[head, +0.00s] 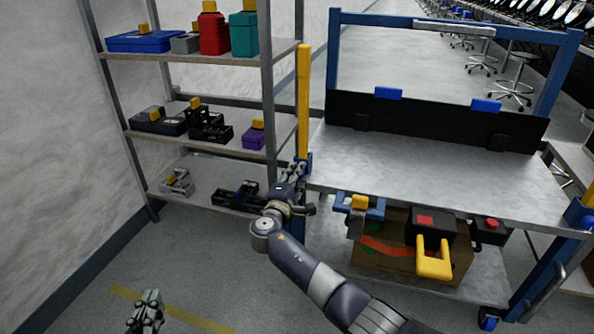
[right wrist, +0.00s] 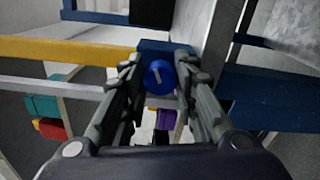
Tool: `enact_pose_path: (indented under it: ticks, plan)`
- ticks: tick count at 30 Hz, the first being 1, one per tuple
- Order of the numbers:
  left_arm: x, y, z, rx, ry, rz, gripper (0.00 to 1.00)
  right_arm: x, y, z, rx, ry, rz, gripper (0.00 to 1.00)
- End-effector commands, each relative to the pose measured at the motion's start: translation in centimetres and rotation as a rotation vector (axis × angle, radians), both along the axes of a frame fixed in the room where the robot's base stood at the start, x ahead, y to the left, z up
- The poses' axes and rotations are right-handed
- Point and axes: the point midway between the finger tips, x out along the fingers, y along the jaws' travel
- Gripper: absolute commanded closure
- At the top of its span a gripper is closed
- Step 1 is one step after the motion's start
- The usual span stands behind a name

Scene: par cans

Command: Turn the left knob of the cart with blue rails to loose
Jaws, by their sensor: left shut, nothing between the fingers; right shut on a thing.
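The cart with blue rails (head: 430,170) stands at centre right in the head view, with a grey top. Its left knob (right wrist: 158,78) is a round blue knob with a short white mark, seen in the right wrist view between my right gripper's fingers. The mark runs nearly upright in that view, slightly tilted. My right gripper (head: 300,174) is at the cart's left front corner, shut on the knob, and mostly hides it in the head view. My left gripper (head: 147,310) is low at the bottom left, shut and empty, away from the cart.
A yellow post (head: 303,100) rises at the cart's left side, close to my right gripper. A shelf rack (head: 215,146) with boxes and tools stands to the left. The cart's lower shelf holds a brown box (head: 385,245) and a yellow padlock-shaped item (head: 434,262).

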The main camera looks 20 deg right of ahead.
Motion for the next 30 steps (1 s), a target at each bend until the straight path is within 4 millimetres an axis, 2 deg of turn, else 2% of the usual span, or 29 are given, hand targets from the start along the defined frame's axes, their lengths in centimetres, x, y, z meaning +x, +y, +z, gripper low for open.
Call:
enact_pose_path:
  ticks: [8, 15, 23, 30]
  plan:
    - [-4.0, 2.2, -7.3, 0.101, 0.419, 0.028, 1.00, 0.0, 0.1, 0.3, -0.211, 0.143, 0.003, 0.96]
    - [-10.2, 4.4, -12.0, 0.177, 0.770, 0.053, 1.00, 0.0, 0.1, 0.3, -0.399, 0.272, 0.003, 0.96]
    - [-17.7, 6.7, -14.3, 0.246, 1.108, 0.077, 1.00, 0.0, 0.1, 0.2, -0.594, 0.403, 0.003, 0.96]
    - [-17.4, 6.6, -13.3, 0.242, 1.094, 0.076, 1.00, 0.0, 0.2, 0.2, -0.733, 0.495, 0.003, 0.96]
